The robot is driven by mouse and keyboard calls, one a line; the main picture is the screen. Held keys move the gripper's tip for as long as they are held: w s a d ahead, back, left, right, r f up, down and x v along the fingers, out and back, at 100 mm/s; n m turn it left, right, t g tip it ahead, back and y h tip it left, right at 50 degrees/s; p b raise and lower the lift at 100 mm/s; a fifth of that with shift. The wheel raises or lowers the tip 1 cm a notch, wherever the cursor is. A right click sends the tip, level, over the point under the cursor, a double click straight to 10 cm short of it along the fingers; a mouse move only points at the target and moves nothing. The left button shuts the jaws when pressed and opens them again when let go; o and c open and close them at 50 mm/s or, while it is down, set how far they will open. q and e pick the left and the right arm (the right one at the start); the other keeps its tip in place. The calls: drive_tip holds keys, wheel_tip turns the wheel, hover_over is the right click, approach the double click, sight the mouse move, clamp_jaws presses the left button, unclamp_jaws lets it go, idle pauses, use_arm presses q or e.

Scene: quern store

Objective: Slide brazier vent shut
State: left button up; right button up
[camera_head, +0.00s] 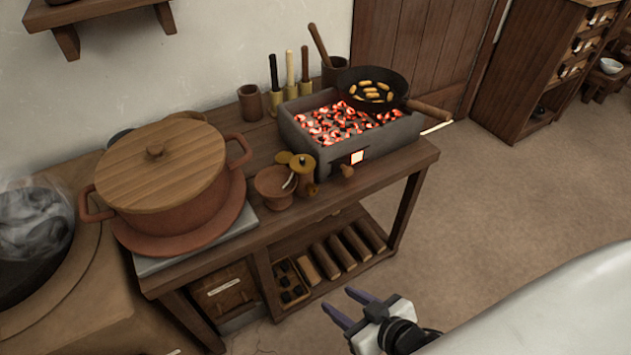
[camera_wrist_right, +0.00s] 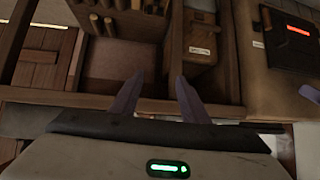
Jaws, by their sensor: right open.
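The grey brazier (camera_head: 300,151) stands on the right part of the wooden table, filled with glowing coals. Its front face has a vent opening (camera_head: 357,157) that glows bright, so it is at least partly open. A small wooden knob (camera_head: 346,171) sits just below and left of the glow. My right gripper (camera_head: 338,299) is open and empty, low in front of the table and well apart from the brazier. In the right wrist view its two purple fingers (camera_wrist_right: 160,80) point at wooden shelving with nothing between them. My left gripper is not in view.
A black pan (camera_head: 384,101) rests on the brazier's right end, its handle jutting right. A small clay bowl (camera_head: 274,188) and a wooden grinder (camera_head: 303,170) stand close to the brazier's front left. A large lidded pot (camera_head: 165,185) is at left. The floor right is clear.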

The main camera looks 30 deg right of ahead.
drive_tip(key=w+d+t+b, duration=0.4)
drive_tip(key=w+d+b, duration=0.1)
drive_tip(key=w+d, duration=0.35)
drive_tip(key=t+b, duration=0.4)
drive_tip(key=b, duration=0.1)
approach(350, 173)
drive_tip(key=shift+m+h, duration=0.3)
drive_tip(key=shift+m, duration=0.1)
drive_tip(key=w, duration=0.2)
drive_tip(key=w+b, duration=0.1)
drive_tip(key=w, duration=0.1)
drive_tip(key=w+a+b, duration=0.1)
drive_tip(key=w, duration=0.1)
drive_tip(key=shift+w, duration=0.5)
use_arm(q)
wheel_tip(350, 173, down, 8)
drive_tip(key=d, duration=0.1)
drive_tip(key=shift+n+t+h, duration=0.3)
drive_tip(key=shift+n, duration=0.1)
use_arm(e)
drive_tip(key=shift+w, duration=0.4)
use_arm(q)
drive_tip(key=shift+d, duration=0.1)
use_arm(e)
clamp_jaws()
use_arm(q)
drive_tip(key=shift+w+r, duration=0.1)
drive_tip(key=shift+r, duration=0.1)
